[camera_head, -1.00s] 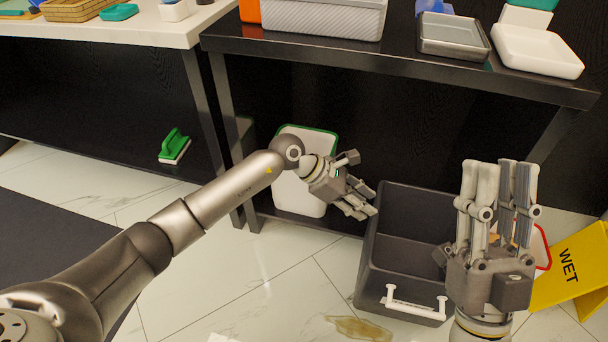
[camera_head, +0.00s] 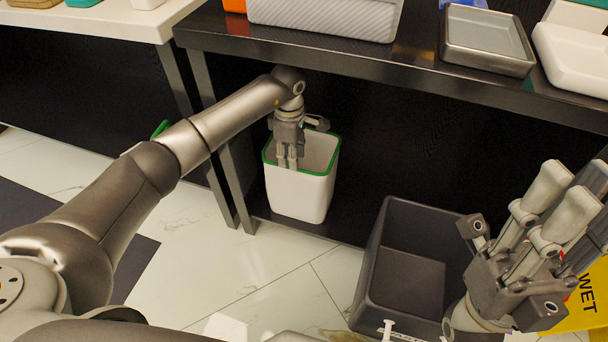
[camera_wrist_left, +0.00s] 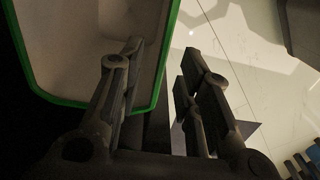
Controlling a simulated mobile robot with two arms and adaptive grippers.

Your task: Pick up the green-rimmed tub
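The green-rimmed tub (camera_head: 300,195), white with a green rim, stands upright on the low shelf under the dark table. My left gripper (camera_head: 287,165) points down at the tub's near left rim. In the left wrist view, the tub's pale inside and green rim (camera_wrist_left: 84,102) fill the upper left. My left gripper (camera_wrist_left: 158,75) is open there, with one finger over the tub's inside and the other outside, the rim running between them. Contact with the wall cannot be told. My right gripper (camera_head: 578,185) is open and empty at the right, far from the tub.
A yellow wet-floor sign (camera_head: 590,300) is behind my right gripper. The dark tabletop (camera_head: 425,68) overhangs the tub closely, carrying a grey tray (camera_head: 487,40) and other containers. Its leg (camera_head: 238,185) stands left.

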